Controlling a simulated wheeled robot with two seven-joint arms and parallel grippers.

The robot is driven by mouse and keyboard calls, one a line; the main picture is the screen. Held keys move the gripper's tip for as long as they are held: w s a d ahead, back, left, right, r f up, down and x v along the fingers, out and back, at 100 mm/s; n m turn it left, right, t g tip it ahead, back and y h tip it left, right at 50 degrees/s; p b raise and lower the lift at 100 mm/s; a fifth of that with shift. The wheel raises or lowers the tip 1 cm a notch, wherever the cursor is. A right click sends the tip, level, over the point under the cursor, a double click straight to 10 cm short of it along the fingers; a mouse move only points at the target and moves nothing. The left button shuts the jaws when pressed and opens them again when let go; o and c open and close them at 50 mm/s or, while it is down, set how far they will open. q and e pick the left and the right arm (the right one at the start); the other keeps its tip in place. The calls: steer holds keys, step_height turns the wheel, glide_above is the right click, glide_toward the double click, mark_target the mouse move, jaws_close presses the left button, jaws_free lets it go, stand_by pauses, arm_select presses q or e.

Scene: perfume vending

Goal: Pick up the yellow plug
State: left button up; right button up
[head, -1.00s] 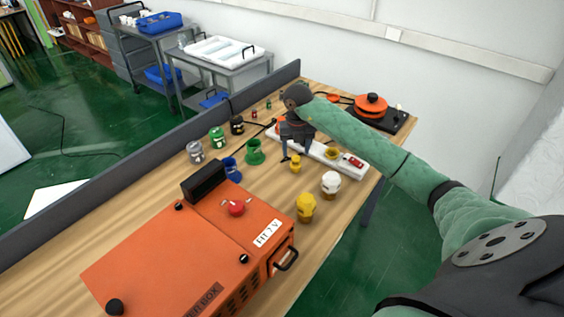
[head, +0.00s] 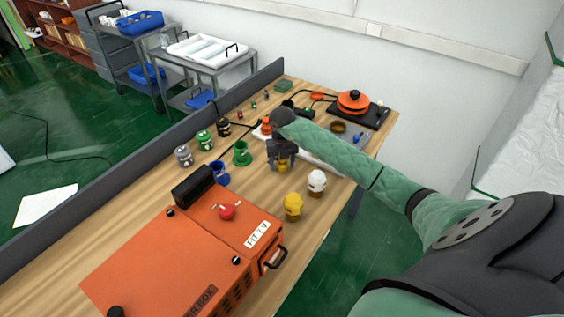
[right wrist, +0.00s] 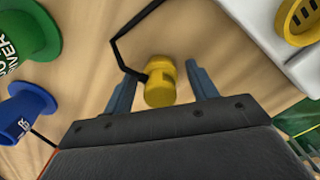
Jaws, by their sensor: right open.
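The yellow plug (right wrist: 159,82) is a small yellow cylinder with a wider collar, upright on the wooden table. My right gripper (right wrist: 160,74) points down at it, with one grey-blue finger on each side of the plug. The jaws are open, and small gaps show between the plug and both fingers. In the head view my right gripper (head: 282,158) covers most of the yellow plug (head: 282,168). My left gripper is not in view.
A larger yellow item (head: 293,206) and a white one (head: 317,182) stand close by. A white strip (right wrist: 262,36) holds a yellow socket. The orange box (head: 170,265) fills the front of the table.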

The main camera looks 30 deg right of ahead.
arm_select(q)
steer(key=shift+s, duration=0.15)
arm_select(e)
steer(key=shift+f, duration=0.15)
steer(key=c, duration=1)
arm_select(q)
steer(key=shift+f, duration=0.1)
